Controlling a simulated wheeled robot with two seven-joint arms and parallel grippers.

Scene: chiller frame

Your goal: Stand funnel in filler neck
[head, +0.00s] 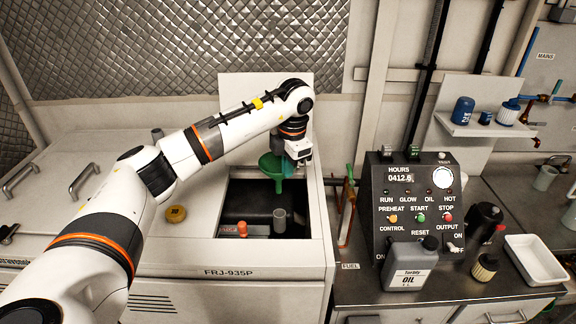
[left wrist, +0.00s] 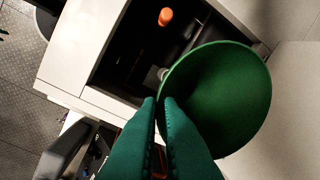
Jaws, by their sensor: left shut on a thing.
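My left gripper (head: 299,152) is shut on the green funnel (head: 271,164) and holds it above the dark opening in the white cabinet top. In the left wrist view the funnel's wide mouth (left wrist: 228,95) lies to the right of the fingertips (left wrist: 158,102). A grey upright tube (head: 280,217), which looks like the filler neck, stands in the opening below, apart from the funnel. It is partly hidden behind the funnel in the left wrist view (left wrist: 163,74). My right gripper is out of view.
An orange-topped part (head: 242,229) stands in the opening, left of the tube. To the right are a control panel (head: 415,205), a grey oil jug (head: 410,266) and a white tray (head: 535,260).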

